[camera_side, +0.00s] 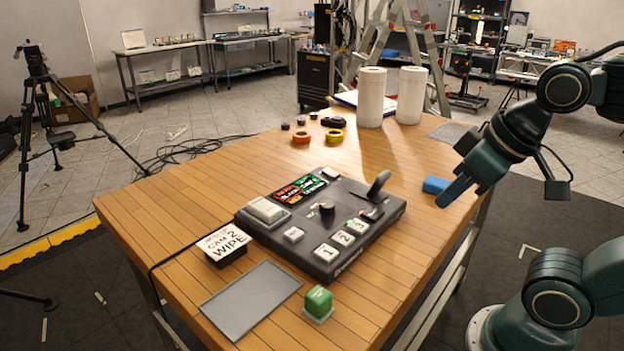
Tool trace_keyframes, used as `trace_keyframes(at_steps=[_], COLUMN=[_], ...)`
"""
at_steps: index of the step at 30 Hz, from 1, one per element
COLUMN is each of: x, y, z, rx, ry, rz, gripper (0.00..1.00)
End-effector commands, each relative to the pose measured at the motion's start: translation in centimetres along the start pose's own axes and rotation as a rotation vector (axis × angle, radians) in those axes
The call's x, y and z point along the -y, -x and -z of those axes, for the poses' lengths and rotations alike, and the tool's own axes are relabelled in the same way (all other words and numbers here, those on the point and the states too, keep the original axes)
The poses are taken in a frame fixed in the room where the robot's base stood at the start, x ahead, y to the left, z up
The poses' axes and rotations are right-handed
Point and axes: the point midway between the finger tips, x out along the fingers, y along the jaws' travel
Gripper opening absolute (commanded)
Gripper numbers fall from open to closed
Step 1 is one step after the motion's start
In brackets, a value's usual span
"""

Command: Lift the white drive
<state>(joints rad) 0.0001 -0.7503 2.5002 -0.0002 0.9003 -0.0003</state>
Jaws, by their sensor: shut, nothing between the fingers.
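My gripper (447,196) is shut and empty. It points down and left over the table's right edge, in front of the blue block in the picture. A small white block (331,172) sits at the far edge of the black console (372,235); it may be the white drive, but it is too small to tell. I cannot tell whether it lies on the console or on the table behind it. My gripper is well to the right of it and apart from it.
The console carries a lever (378,184), a knob and white numbered buttons. The table's front right is clear.

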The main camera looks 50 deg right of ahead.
Motion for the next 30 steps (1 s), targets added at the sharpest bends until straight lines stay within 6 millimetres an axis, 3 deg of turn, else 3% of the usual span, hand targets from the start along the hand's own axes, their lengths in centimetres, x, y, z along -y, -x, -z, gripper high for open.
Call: trace_keyframes(at_steps=[4,18,30], x=[0.00,0.00,0.01], y=[0.00,0.00,0.09], z=[0.01,0.01,0.33], rx=[0.000,0.000,0.002], ry=[0.000,0.000,0.011], rz=[0.000,0.000,0.000], gripper=[0.00,0.92,0.95])
